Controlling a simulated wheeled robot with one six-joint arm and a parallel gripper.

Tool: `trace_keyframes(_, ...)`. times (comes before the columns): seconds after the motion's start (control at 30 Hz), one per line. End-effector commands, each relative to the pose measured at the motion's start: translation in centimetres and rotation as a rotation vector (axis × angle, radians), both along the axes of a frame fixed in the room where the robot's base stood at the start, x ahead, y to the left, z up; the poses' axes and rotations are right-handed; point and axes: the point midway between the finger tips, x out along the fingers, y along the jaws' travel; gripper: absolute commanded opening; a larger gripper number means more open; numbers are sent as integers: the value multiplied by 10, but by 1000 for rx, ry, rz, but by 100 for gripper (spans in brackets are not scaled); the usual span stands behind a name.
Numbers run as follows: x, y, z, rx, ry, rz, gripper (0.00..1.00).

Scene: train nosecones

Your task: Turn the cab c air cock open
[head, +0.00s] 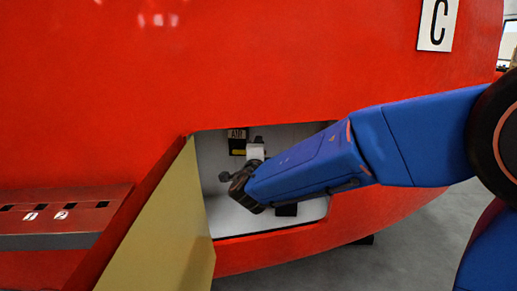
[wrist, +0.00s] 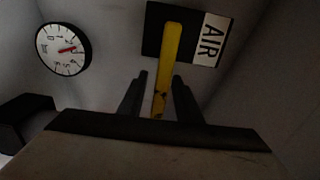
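The air cock's yellow handle (wrist: 168,65) runs from a black block (wrist: 153,28) beside a white "AIR" label (wrist: 210,38) in the wrist view. My gripper (wrist: 159,78) is open, with one finger on each side of the handle's lower part. Gaps show between the handle and both fingers, so I see no grip. The handle's lower end is partly hidden by the gripper body. The head view hides the fingertips' exact place.
A round pressure gauge (wrist: 63,49) with a red needle is on the compartment wall at the left of the wrist view. The open beige door (head: 165,225) hangs left of the compartment (head: 217,215). A "C" plate (head: 437,25) is at upper right.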

Motion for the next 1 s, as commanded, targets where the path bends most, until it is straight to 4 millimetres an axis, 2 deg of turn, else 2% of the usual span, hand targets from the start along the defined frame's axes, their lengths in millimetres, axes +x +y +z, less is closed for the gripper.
trace_keyframes(0.17, -25, 2, 1, 1, -1, 3, 31)
trace_keyframes(0.7, -126, 6, 0, 1, 0, 4, 31)
trace_keyframes(1.0, -162, 7, 0, 0, 0, 3, 31)
